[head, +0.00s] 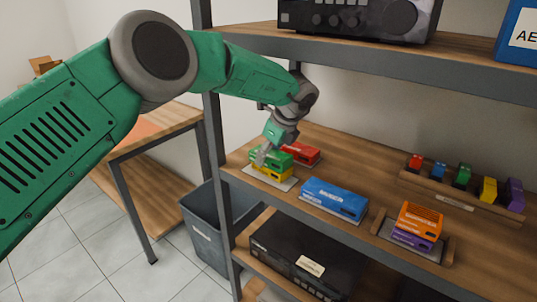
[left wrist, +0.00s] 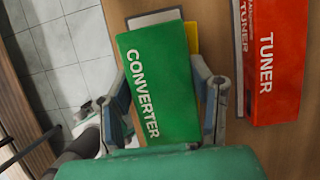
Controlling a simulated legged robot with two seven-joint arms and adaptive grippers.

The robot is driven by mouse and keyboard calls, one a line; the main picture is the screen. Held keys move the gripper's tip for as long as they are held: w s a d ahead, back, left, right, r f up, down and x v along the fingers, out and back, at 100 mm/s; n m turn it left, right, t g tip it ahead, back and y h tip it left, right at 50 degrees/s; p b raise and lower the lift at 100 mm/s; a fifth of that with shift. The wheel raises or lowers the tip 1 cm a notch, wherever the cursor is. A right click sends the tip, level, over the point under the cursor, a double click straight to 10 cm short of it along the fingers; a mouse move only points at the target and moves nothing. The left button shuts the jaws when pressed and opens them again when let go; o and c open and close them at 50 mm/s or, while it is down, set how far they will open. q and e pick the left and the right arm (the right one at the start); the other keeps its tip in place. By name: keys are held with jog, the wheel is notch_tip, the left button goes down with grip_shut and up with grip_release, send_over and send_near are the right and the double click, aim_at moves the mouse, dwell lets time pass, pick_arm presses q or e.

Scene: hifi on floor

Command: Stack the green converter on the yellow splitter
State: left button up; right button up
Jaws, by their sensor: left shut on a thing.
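The green converter (head: 266,157) is on top of the yellow splitter (head: 274,173) on the middle shelf, at its left end. In the left wrist view the converter (left wrist: 158,85) fills the middle, its label facing the camera, and only an edge of the yellow splitter (left wrist: 192,37) shows behind it. My left gripper (head: 267,152) is shut on the converter, with one finger on each side of it. In the left wrist view the gripper (left wrist: 168,95) spans its width. Whether the converter rests fully on the splitter is hard to tell. My right gripper is not in view.
A red tuner (head: 303,153) stands close behind and right; it also shows in the left wrist view (left wrist: 272,65). A blue box (head: 334,197) and an orange box (head: 419,220) on a purple one (head: 412,239) sit rightward. The upper shelf (head: 470,68) overhangs. A grey bin (head: 207,230) stands below left.

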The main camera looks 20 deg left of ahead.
pick_arm(q)
jog(key=o, duration=1.7)
jog(key=shift+c, duration=0.2)
jog(key=shift+d+r, duration=0.1)
jog(key=d+r, duration=0.2)
jog(key=shift+s+r, duration=0.25)
jog(key=shift+r, duration=0.05)
jog(key=s+d, duration=0.1)
jog(key=d, duration=0.2)
jog(key=s+d, duration=0.1)
jog(key=d, duration=0.3)
jog(key=s+d, duration=0.1)
jog(key=d, duration=0.2)
jog(key=shift+s+d, duration=0.25)
